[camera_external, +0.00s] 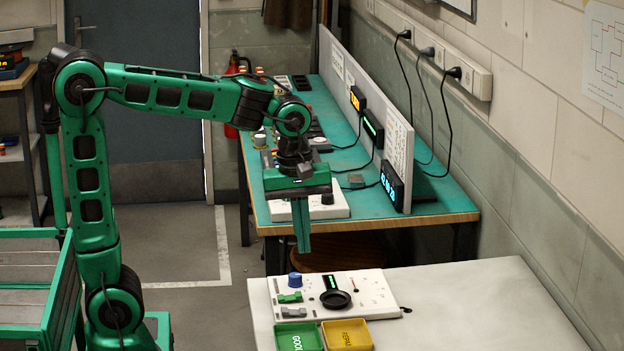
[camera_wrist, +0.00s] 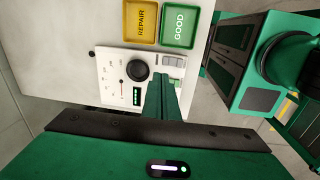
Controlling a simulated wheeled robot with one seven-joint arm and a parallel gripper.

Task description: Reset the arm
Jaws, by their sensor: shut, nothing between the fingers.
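My green arm stands at the left of the external view and reaches out to the right. My gripper (camera_external: 302,250) points straight down and is shut and empty, in the air above and behind the white control panel (camera_external: 372,304). In the wrist view my gripper (camera_wrist: 166,80) shows its closed green fingers in front of part of the panel (camera_wrist: 108,92). The panel has a black round dial (camera_external: 335,299) with a lit green bar beside it, a blue knob (camera_external: 295,279) and small green and grey switches.
A green GOOD tray (camera_external: 298,338) and a yellow REPAIR tray (camera_external: 347,335) lie in front of the panel on a white table (camera_external: 480,310). Behind stands a teal bench (camera_external: 440,203) with displays and a grey partition (camera_external: 399,150). The white table's right side is clear.

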